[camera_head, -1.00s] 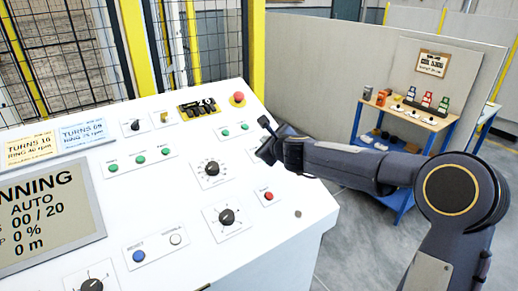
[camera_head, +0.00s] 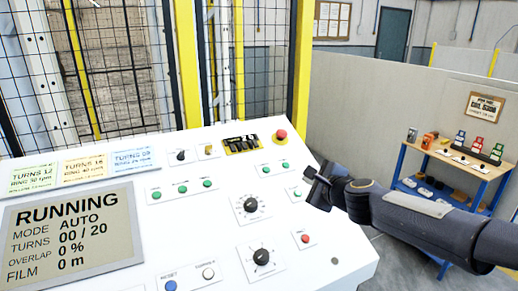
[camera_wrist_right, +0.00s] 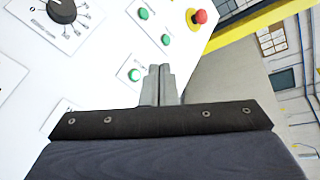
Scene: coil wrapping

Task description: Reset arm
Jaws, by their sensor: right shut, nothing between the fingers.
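My right arm comes in from the right in the head view. My right gripper (camera_head: 315,182) is over the right edge of the white control panel (camera_head: 215,216), near the green buttons. In the right wrist view my right gripper (camera_wrist_right: 158,82) has its two fingers together, with nothing between them. A gap to the panel cannot be judged exactly. The panel screen (camera_head: 70,232) reads RUNNING, AUTO, turns 00 / 20, overlap 0 %, film 0 m. My left gripper is not in view.
A red emergency button (camera_head: 281,135) sits on the panel's back right; it also shows in the wrist view (camera_wrist_right: 200,16). Black dials (camera_head: 251,204) and coloured buttons cover the panel. A yellow-framed mesh fence (camera_head: 155,65) stands behind. A blue-framed wooden table (camera_head: 455,160) with small items stands right.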

